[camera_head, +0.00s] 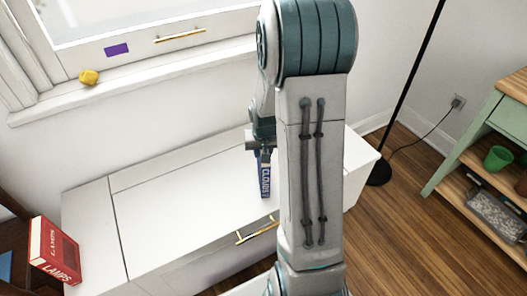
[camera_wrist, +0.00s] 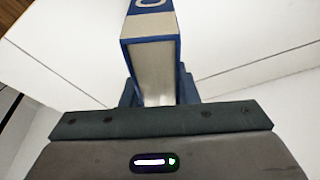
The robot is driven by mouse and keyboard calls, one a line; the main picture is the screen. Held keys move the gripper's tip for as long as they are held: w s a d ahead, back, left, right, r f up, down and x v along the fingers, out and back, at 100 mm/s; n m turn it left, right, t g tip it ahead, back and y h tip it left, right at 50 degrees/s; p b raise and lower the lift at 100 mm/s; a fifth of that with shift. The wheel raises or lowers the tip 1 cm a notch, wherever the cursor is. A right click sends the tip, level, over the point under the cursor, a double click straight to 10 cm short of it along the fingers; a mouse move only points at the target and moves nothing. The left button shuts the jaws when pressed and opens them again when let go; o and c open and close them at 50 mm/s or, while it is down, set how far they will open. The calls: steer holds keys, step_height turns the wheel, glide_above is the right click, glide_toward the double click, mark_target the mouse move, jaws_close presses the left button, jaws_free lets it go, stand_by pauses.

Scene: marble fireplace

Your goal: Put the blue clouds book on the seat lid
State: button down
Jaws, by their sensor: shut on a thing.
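The blue clouds book (camera_head: 265,181) is upright, its lettered spine facing the head camera, over the white seat lid (camera_head: 190,205). My gripper (camera_head: 265,155) is shut on its upper part. In the wrist view the book (camera_wrist: 152,55) shows its blue cover edges and pale pages between the dark fingers (camera_wrist: 158,92). The white lid (camera_wrist: 75,60) lies behind it in that view. I cannot tell whether the book's lower end touches the lid. My arm hides the lid's right part in the head view.
A red lamps book (camera_head: 55,250) stands at the left on a dark wooden piece. The window sill (camera_head: 140,75) holds a yellow object (camera_head: 89,77). A black lamp pole (camera_head: 408,80) and a green shelf (camera_head: 480,130) with a green cup (camera_head: 498,158) are at right. The lid's left part is clear.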

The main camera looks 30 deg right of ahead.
steer(key=shift+f, duration=0.15)
steer(key=c, duration=1.1)
jaws_free()
steer(key=p+v, duration=0.3)
steer(key=v, duration=0.8)
steer(key=shift+w, duration=0.1)
steer(key=shift+v, duration=0.75)
steer(key=s+a+r+n, duration=0.1)
steer(key=s+a+r, duration=0.1)
steer(key=s+a, duration=0.2)
steer(key=s+a+r+n+g, duration=0.1)
steer(key=s+a+r, duration=0.1)
steer(key=s+a, duration=0.2)
steer(key=s+a+r+n+y, duration=0.1)
steer(key=s+a, duration=0.3)
steer(key=s, duration=0.4)
steer(key=shift+a+r+n, duration=0.25)
steer(key=shift+r+n, duration=0.2)
steer(key=shift+n, duration=0.15)
